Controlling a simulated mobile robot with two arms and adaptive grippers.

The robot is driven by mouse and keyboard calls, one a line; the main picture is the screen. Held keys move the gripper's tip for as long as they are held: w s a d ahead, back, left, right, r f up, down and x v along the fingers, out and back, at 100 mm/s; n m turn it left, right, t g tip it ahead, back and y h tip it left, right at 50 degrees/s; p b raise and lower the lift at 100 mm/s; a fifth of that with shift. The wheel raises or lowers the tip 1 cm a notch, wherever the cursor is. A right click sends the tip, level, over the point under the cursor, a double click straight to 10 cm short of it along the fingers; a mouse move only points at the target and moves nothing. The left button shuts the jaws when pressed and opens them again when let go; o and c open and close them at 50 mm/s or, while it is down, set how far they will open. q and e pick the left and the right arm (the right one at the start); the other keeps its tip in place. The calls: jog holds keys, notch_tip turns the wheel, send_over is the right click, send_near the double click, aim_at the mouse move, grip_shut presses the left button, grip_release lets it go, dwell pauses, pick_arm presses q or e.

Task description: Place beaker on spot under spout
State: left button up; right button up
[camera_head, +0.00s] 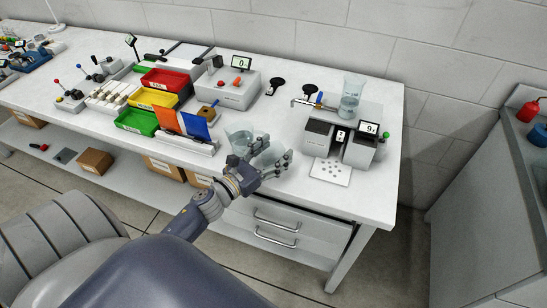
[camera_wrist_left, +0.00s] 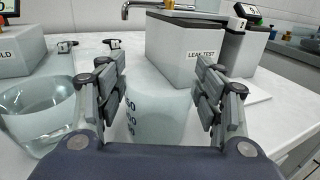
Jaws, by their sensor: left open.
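My left gripper (camera_head: 273,156) is open at the front part of the white bench. In the left wrist view its two fingers (camera_wrist_left: 160,75) stand on either side of a pale, translucent beaker (camera_wrist_left: 155,118) with dark markings. Whether they touch it cannot be told. A wider clear glass vessel (camera_wrist_left: 35,118) with liquid stands just left of the left finger; it also shows in the head view (camera_head: 238,140). A metal spout (camera_head: 302,102) reaches left from the back of the bench; part of it shows in the wrist view (camera_wrist_left: 168,5). My right gripper is not in view.
A grey box labelled LEAK TEST (camera_wrist_left: 185,52) stands beyond the fingers. A clear container with liquid (camera_head: 351,98) stands behind the grey station (camera_head: 318,137). A white dotted plate (camera_head: 330,172) lies in front. Coloured bins (camera_head: 158,97) are left.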

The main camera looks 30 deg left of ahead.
pick_arm(q)
jog(key=shift+s, duration=0.1)
jog(key=shift+c, duration=0.2)
jog(key=c, duration=0.8)
